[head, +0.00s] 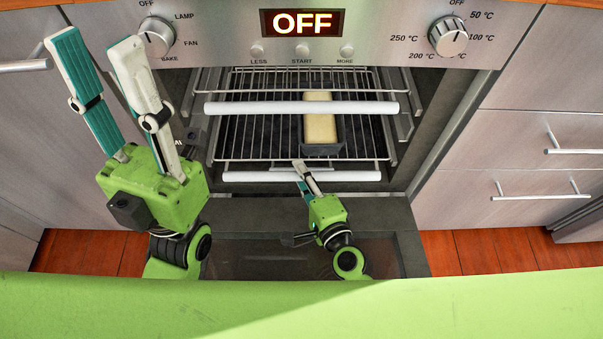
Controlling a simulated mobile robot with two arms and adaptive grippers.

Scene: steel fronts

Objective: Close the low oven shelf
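The low oven shelf is a wire rack (262,140) with a white front bar (255,177). A dark loaf tin (323,150) with a pale loaf (320,128) appears to stand on it. How far the shelf sticks out is hard to tell from above. My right gripper (299,170) is at the middle of this bar, overlapping it in the picture; contact and finger gap are unclear. My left gripper (96,42) is open and empty, raised left of the oven, with its fingers well apart.
An upper rack with a white bar (250,107) is above the low shelf. The oven door (385,215) is folded down below my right gripper. The control panel (385,20) reads OFF. Drawers with steel handles (540,196) stand to the right.

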